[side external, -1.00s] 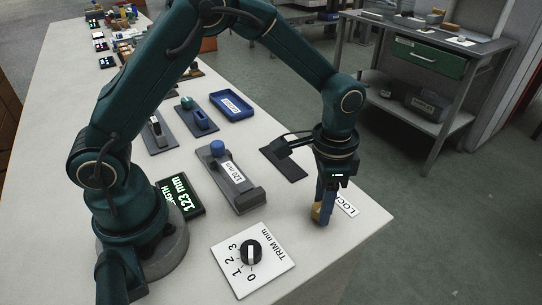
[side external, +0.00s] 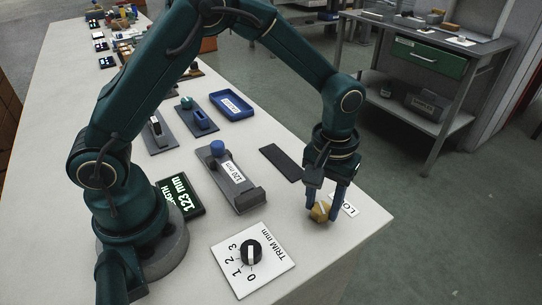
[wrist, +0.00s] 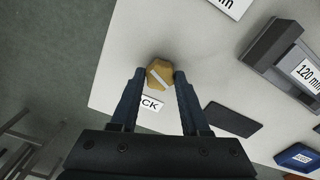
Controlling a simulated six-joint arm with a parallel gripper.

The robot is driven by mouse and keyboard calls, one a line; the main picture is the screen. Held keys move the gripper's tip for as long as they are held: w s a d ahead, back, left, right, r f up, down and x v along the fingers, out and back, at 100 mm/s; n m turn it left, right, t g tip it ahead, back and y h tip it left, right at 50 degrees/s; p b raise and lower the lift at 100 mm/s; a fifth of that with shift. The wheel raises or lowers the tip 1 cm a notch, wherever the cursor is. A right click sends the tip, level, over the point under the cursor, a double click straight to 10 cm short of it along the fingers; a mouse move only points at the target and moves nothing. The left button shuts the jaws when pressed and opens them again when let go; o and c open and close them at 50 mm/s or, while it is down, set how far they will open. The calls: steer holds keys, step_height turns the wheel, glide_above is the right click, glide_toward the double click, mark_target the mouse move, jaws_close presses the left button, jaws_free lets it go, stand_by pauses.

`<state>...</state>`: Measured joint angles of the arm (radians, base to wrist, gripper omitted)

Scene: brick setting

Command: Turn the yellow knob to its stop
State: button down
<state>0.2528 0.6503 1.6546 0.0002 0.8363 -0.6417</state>
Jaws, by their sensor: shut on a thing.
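The yellow knob (side external: 320,212) sits on the white table near its right front edge, beside a white label that is partly hidden. My gripper (side external: 323,205) points down at it, with its blue fingers shut on the knob's sides. In the wrist view the knob (wrist: 160,74) is between the two fingertips (wrist: 160,78), with a pale line across its top. A label (wrist: 152,103) ending in "CK" shows between the fingers.
A black dial on a white "TRIM mm" plate (side external: 278,270) lies to the left. A grey fixture marked "120 mm" (side external: 246,201) and a dark flat plate (side external: 281,163) are behind. The table edge is close on the right.

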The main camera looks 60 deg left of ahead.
mark_target(322, 207)
steer(key=n, duration=0.3)
steer(key=shift+n, duration=0.3)
stand_by(0.3)
steer(key=shift+c, duration=1.9)
jaws_free()
steer(key=shift+r, duration=2.6)
